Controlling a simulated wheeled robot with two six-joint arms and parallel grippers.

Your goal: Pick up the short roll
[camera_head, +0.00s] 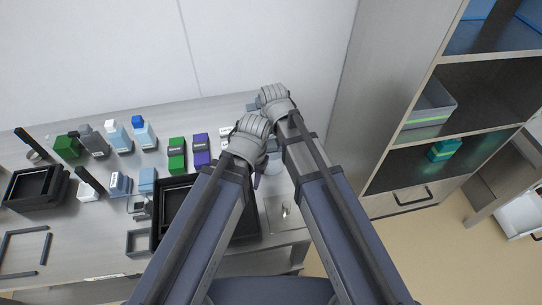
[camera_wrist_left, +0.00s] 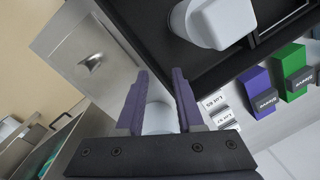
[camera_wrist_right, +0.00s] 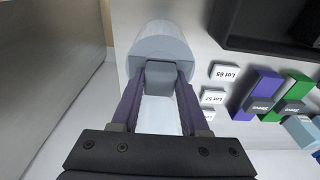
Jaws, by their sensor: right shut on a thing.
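The short roll (camera_wrist_right: 162,43) is a pale blue-grey cylinder with a darker grey block at its near side in the right wrist view. My right gripper (camera_wrist_right: 160,72) is shut on that grey block, with a purple finger on each side. My left gripper (camera_wrist_left: 160,72) is open, and its purple fingers are apart. A pale rounded shape (camera_wrist_left: 158,117) shows beyond and between them; I cannot tell whether they touch it. In the head view my forearms and wrists cover most of the held roll and both sets of fingertips.
A black tray (camera_wrist_right: 232,40) lies beside the roll, with a pale rounded object (camera_wrist_left: 222,22) over it in the left wrist view. Lot cards (camera_wrist_right: 224,72) and green and purple sleeve boxes (camera_head: 202,150) stand nearby. A shelf cabinet (camera_head: 345,150) stands close on the right.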

